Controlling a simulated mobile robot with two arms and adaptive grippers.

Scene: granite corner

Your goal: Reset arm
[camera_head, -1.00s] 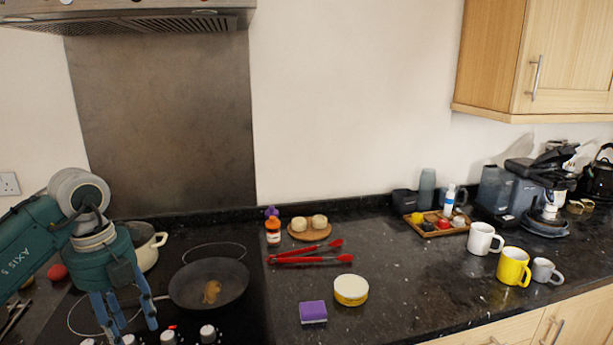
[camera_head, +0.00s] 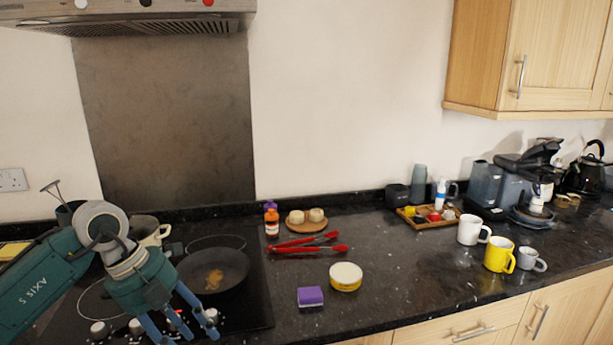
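My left gripper (camera_head: 184,328) hangs at the lower left of the head view, pointing down and to the right over the front of the hob by the knobs. Its blue fingers are spread apart and I see nothing between them. The tips lie close to the bottom edge of the view. A dark frying pan (camera_head: 232,262) with a small brown piece of food (camera_head: 214,280) sits on the hob just beyond the gripper. My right gripper is not in view.
Red tongs (camera_head: 310,248), a purple sponge (camera_head: 310,296) and a yellow-sided round tub (camera_head: 346,277) lie on the dark counter right of the hob. A pot (camera_head: 150,232) stands behind my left arm. Mugs (camera_head: 499,255) stand at the right. The counter's front middle is clear.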

